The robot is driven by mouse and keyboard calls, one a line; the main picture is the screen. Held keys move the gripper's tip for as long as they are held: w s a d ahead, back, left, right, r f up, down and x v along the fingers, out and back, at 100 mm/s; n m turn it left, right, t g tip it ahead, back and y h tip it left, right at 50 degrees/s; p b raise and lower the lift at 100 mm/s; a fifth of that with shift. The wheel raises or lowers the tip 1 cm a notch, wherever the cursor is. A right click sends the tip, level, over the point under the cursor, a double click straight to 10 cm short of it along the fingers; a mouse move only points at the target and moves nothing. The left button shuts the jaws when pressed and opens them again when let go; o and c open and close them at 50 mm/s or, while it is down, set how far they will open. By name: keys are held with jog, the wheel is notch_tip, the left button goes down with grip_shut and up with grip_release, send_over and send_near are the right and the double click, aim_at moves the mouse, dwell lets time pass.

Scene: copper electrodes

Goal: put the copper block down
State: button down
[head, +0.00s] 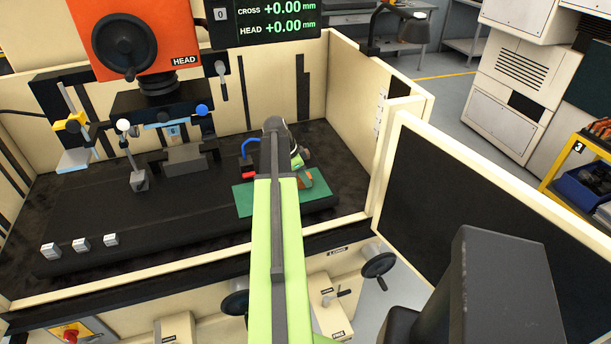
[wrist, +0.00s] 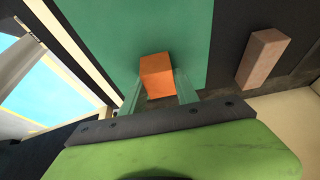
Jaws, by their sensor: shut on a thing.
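The copper block (wrist: 157,75) is bright orange and sits between the two pale green fingers of my gripper (wrist: 158,84) in the wrist view. My gripper is shut on it. The green mat (wrist: 110,25) lies behind and below the block. I cannot tell whether the block touches the mat or hangs just above it. In the head view the green mat (head: 245,199) is on the right part of the dark machine bed, and my arm covers part of it.
A brownish block (wrist: 263,58) lies off the mat on the dark surface, right of my gripper in the wrist view. In the head view, small labelled blocks (head: 81,244) line the bed's front left. The machine head (head: 130,40) and cream tank walls (head: 345,90) stand around.

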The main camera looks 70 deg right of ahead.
jog(key=c, duration=0.9)
grip_release()
jog(key=p+v, duration=1.1)
jog(key=v, duration=0.1)
jog(key=shift+r, duration=0.1)
